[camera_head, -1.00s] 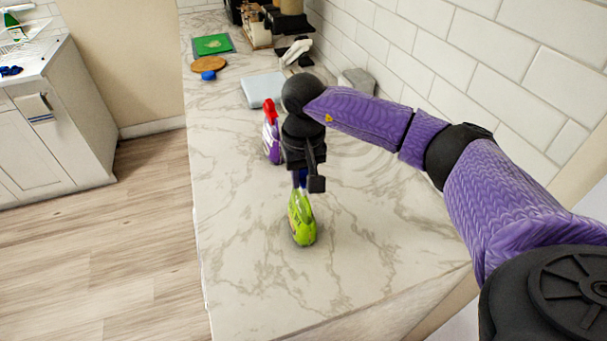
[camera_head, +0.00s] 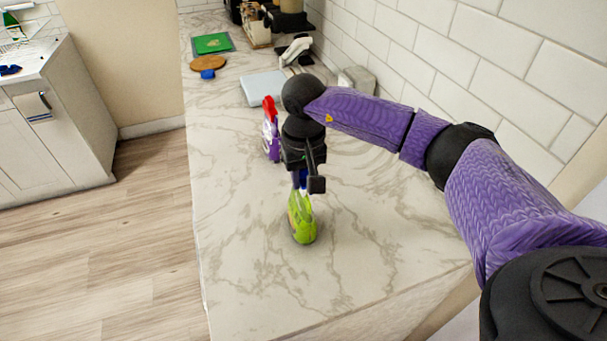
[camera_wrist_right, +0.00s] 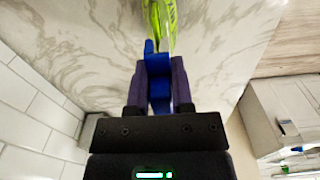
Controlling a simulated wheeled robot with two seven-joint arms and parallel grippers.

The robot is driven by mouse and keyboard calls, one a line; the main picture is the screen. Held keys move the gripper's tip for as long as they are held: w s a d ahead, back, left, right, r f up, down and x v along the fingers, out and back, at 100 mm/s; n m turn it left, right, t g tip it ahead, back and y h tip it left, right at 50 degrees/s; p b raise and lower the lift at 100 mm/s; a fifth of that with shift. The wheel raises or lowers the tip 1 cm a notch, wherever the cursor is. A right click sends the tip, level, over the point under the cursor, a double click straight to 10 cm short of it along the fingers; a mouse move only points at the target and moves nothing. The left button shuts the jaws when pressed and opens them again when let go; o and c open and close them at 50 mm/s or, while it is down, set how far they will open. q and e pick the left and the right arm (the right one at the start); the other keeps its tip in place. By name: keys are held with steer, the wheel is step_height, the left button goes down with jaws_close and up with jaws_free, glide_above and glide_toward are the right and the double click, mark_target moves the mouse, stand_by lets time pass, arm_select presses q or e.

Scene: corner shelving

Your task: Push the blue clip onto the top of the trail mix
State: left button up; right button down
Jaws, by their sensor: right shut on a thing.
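The trail mix is a bright green bag (camera_head: 302,222) standing on the marble counter in the head view. In the right wrist view its green top (camera_wrist_right: 160,22) shows at the upper edge. My right gripper (camera_head: 303,181) is directly above the bag. It is shut on the blue clip, which shows between the purple fingers in the wrist view (camera_wrist_right: 158,85). In the head view only a little blue shows under the gripper. The clip's front end is at or very near the bag's top; I cannot tell whether it grips the bag. My left gripper is not in view.
Farther back are a pale blue board (camera_head: 262,88), a round wooden board (camera_head: 208,63) and a green item (camera_head: 213,43). A tiled wall bounds the right. The front counter is clear.

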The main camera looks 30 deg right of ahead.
steer(key=shift+f+b, duration=0.4)
steer(key=shift+f, duration=0.1)
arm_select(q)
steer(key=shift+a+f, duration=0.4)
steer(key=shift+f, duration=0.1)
arm_select(e)
steer(key=shift+f, duration=0.1)
arm_select(q)
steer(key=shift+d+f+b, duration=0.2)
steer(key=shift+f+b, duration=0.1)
steer(key=shift+b, duration=0.05)
arm_select(e)
steer(key=shift+f, duration=0.3)
steer(key=shift+f, duration=0.15)
steer(key=shift+c, duration=2.1)
jaws_free()
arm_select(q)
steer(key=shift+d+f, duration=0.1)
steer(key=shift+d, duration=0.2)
